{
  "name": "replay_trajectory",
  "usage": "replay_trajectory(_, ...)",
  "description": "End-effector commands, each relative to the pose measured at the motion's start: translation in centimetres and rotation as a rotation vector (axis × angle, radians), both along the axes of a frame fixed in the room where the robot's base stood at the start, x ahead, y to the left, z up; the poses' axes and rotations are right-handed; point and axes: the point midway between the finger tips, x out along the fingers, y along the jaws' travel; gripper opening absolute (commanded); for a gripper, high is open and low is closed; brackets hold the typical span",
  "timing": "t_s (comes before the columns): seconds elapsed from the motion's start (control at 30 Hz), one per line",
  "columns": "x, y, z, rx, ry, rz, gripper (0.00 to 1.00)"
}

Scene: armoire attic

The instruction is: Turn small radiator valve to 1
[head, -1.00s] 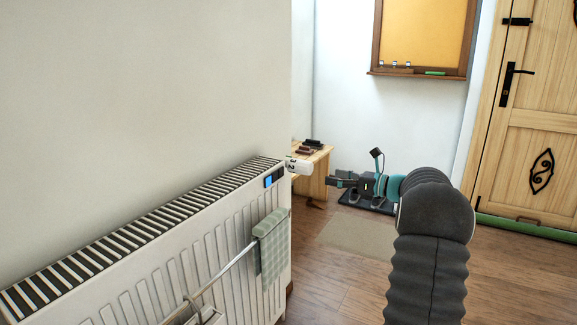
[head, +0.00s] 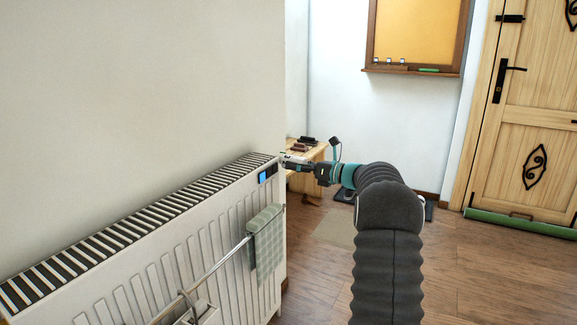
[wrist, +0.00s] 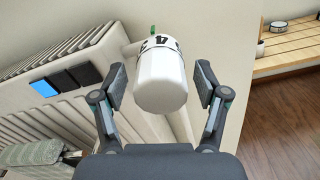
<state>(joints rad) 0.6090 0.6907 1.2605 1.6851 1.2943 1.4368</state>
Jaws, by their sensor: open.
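The small radiator valve is a white cylindrical knob (wrist: 161,80) on the end of the radiator, with black markings near its far end. One marking by the top looks like a numeral, but I cannot read the setting surely. My gripper (wrist: 161,88) is open in the wrist view, one finger on each side of the knob, with a gap visible on both sides. In the head view my gripper (head: 291,162) is at the radiator's upper right corner and largely covers the valve.
The white radiator (head: 170,255) runs along the wall, with a rail holding a checked towel (head: 265,240). A small display (wrist: 43,88) is on its end. A wooden bench (wrist: 290,45) stands beyond.

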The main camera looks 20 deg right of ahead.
Motion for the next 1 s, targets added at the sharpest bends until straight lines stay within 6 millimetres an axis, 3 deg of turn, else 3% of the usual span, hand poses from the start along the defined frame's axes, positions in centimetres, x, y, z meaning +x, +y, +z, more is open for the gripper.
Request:
replay_trajectory(0.2, 1.5, 1.2, 0.0, 0.0, 0.0, 0.0, 0.73)
replay_trajectory(0.53, 1.7, 1.3, 0.0, 0.0, 0.0, -0.001, 0.73)
replay_trajectory(0.8, 1.7, 1.4, 0.0, 0.0, 0.0, 0.0, 0.13)
replay_trajectory(0.83, 1.7, 1.4, 0.0, 0.0, 0.0, 0.0, 0.13)
replay_trajectory(0.87, 1.7, 2.9, 0.1, 0.0, 0.002, 0.002, 0.13)
replay_trajectory(1.0, 1.8, 2.0, 0.0, -0.007, -0.004, 0.007, 0.13)
